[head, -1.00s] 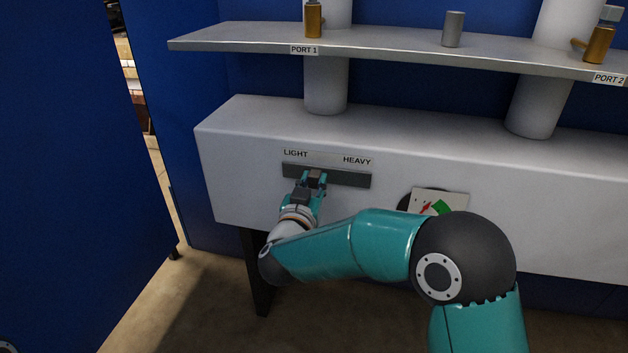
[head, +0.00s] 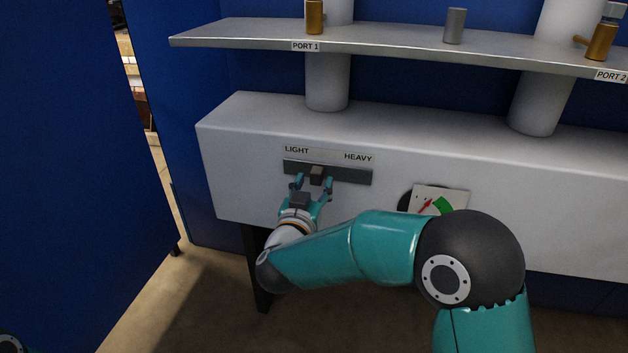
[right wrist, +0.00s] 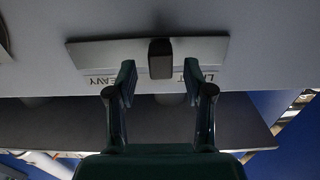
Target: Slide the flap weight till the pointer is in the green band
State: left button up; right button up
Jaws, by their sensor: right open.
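The flap weight, a small dark block (head: 317,173), sits on a grey slide plate (head: 351,177) near the middle, a little toward LIGHT. It also shows in the right wrist view (right wrist: 160,58). My right gripper (head: 312,184) is open just in front of the weight. In the right wrist view its fingers (right wrist: 159,82) stand apart on either side, short of the block and not gripping it. The dial (head: 453,194) has a red pointer (head: 423,206) to the left of the green band (head: 445,205), outside it. My right forearm hides the dial's lower part. My left gripper is not in view.
LIGHT and HEAVY labels (head: 328,154) sit above the slide on the white box (head: 240,165). A shelf (head: 390,42) with brass valves (head: 315,17) and a grey cylinder (head: 455,26) runs above. Blue walls stand left and behind. Space before the slide's left side is clear.

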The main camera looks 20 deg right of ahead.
jog(key=v, duration=0.9)
jog(key=shift+s+a, duration=0.2)
jog(key=shift+s, duration=0.15)
